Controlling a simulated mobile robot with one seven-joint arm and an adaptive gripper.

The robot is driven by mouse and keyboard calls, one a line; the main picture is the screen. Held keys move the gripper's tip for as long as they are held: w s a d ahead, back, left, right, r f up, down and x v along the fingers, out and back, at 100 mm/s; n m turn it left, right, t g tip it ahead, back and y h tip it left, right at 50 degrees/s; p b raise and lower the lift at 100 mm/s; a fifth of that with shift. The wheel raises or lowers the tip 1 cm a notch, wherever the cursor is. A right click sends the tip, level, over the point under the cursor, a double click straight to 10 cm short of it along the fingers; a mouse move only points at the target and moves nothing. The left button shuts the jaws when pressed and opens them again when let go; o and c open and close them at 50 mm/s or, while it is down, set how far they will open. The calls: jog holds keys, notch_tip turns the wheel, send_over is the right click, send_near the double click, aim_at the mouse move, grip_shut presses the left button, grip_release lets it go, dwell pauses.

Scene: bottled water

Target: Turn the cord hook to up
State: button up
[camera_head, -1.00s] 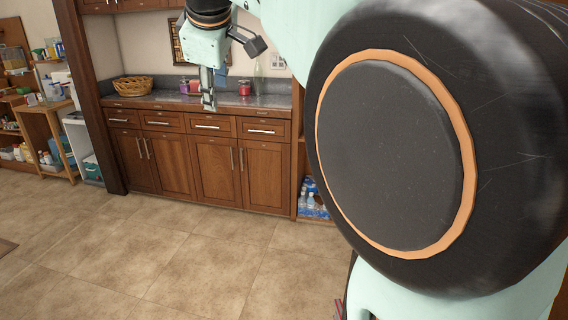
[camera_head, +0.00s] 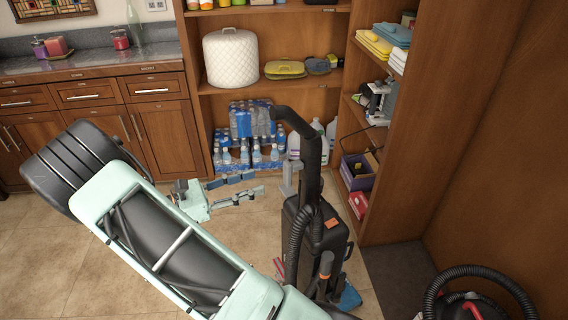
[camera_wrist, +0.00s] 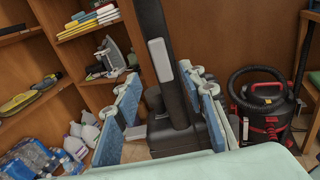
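The black upright vacuum (camera_head: 318,238) stands on the floor right of centre in the head view, with its dark handle column (camera_wrist: 150,28) central in the wrist view. A light grey elongated piece (camera_wrist: 160,60), apparently the cord hook, lies along that column; a grey part also shows on the vacuum's left side in the head view (camera_head: 290,178). Whether the hook points up or down is unclear. My gripper (camera_head: 257,184) is left of the vacuum, facing it. In the wrist view its blue-padded fingers (camera_wrist: 170,88) are wide apart, with the column seen between them. I see no contact.
Shelves (camera_head: 270,85) with bottled water packs (camera_head: 250,125) and white jugs (camera_head: 311,135) stand behind. A shop vacuum (camera_head: 475,300) with a black hose sits at lower right, near a wooden wall panel (camera_head: 510,150). Tiled floor is clear at left.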

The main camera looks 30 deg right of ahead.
aim_at(285, 173)
jog(key=d, duration=0.7)
jog(key=s+d, duration=0.1)
jog(key=d, duration=0.3)
jog(key=shift+s+f, duration=0.1)
grip_shut()
